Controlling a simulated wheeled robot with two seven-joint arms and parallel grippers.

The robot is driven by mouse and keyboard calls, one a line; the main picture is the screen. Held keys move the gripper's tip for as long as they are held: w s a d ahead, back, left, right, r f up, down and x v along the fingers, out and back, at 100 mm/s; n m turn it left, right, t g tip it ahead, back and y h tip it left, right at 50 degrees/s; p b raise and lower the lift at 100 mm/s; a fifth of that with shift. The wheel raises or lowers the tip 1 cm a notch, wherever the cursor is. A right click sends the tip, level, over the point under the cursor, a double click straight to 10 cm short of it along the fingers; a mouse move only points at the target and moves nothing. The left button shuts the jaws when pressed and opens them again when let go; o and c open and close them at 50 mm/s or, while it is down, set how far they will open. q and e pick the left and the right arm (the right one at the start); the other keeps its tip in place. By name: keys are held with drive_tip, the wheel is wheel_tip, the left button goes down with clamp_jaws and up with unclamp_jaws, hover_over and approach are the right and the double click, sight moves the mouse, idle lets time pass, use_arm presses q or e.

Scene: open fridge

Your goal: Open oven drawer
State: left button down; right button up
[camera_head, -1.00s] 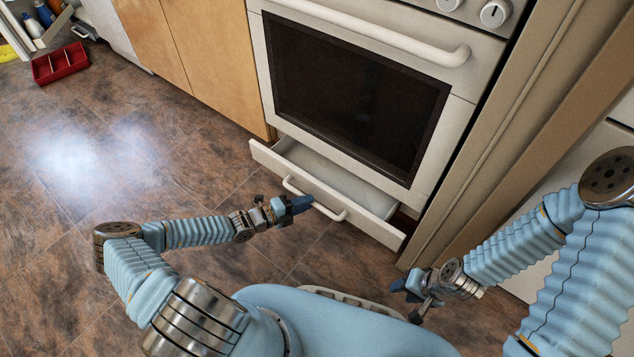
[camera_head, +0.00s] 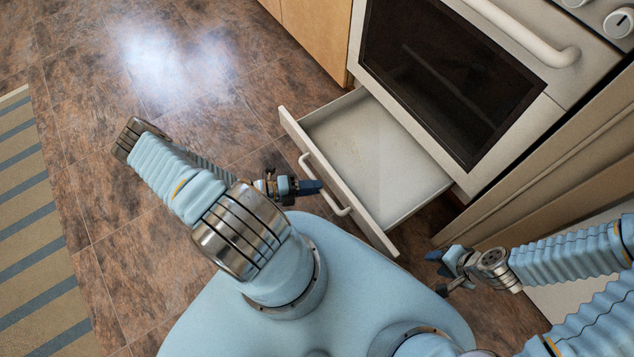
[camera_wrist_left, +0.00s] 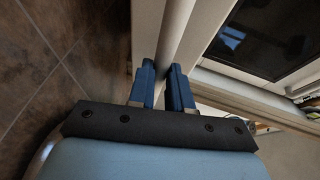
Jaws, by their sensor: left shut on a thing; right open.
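The white oven drawer (camera_head: 376,150) below the oven is pulled well out, and its interior looks empty in the head view. Its white bar handle (camera_head: 322,182) runs along the front panel. My left gripper (camera_head: 312,187) is at the handle, and in the left wrist view its blue fingers (camera_wrist_left: 164,88) are shut on the white bar between them. My right gripper (camera_head: 440,270) is open and empty, to the right of the drawer front and apart from it.
The oven door (camera_head: 450,75) above the drawer is closed. A wooden cabinet (camera_head: 318,32) stands left of the oven. A beige panel (camera_head: 540,160) stands to the right. A striped rug (camera_head: 35,235) lies at the left, with clear tiled floor (camera_head: 100,110) beside it.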

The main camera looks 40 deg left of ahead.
use_arm(q)
drive_tip(key=shift+a, duration=0.1)
drive_tip(key=c, duration=1.1)
unclamp_jaws()
drive_tip(key=shift+o, duration=0.2)
drive_tip(key=v, duration=1.3)
drive_tip(key=shift+s+a+r, duration=0.2)
drive_tip(key=shift+s+a, duration=0.05)
